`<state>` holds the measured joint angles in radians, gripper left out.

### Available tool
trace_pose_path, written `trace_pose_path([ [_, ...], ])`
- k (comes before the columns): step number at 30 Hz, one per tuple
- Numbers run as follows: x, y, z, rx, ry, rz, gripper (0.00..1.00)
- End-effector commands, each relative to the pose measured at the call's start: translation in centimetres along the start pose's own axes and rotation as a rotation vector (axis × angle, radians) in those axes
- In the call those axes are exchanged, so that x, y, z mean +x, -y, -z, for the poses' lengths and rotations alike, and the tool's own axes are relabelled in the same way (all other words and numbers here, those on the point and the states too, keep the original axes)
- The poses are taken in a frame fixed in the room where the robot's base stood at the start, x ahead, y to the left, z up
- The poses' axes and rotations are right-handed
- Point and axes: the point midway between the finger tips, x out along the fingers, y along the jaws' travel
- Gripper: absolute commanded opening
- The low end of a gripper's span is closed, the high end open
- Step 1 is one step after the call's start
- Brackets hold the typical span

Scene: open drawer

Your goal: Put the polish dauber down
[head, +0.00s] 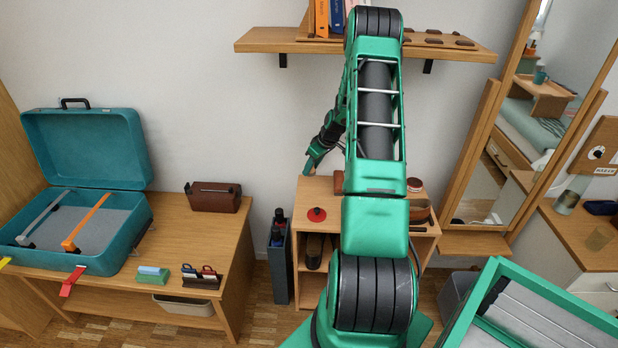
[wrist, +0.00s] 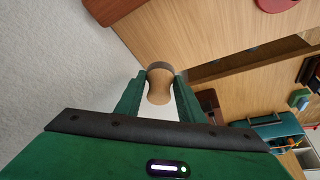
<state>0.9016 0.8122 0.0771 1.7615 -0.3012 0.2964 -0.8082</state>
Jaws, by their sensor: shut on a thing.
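The polish dauber (wrist: 160,88) shows in the wrist view as a pale wooden waisted handle with a darker grey-brown end. My gripper (wrist: 158,76) is shut on it, one green finger on each side. In the head view my gripper (head: 311,168) is over the back left part of the small wooden cabinet (head: 318,187). The dauber is too small to make out clearly there. The wooden top (wrist: 205,35) lies beyond the dauber in the wrist view; I cannot tell whether they touch.
A red round disc with a dark knob (head: 317,214) sits at the cabinet's front left. A red-lidded tin (head: 414,184) and a brown bowl (head: 419,211) stand at its right. My arm hides the middle. A dark bin with bottles (head: 279,262) stands left of the cabinet.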

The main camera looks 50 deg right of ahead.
Motion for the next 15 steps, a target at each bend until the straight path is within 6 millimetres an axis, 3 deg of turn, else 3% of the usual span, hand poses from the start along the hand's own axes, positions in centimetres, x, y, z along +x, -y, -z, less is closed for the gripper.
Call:
trace_pose_path([
  [10, 3.4, -0.1, -1.6, 0.002, 0.0, 0.002, 0.11],
  [15, 3.6, -0.1, -1.7, 0.001, -0.001, -0.001, 0.11],
])
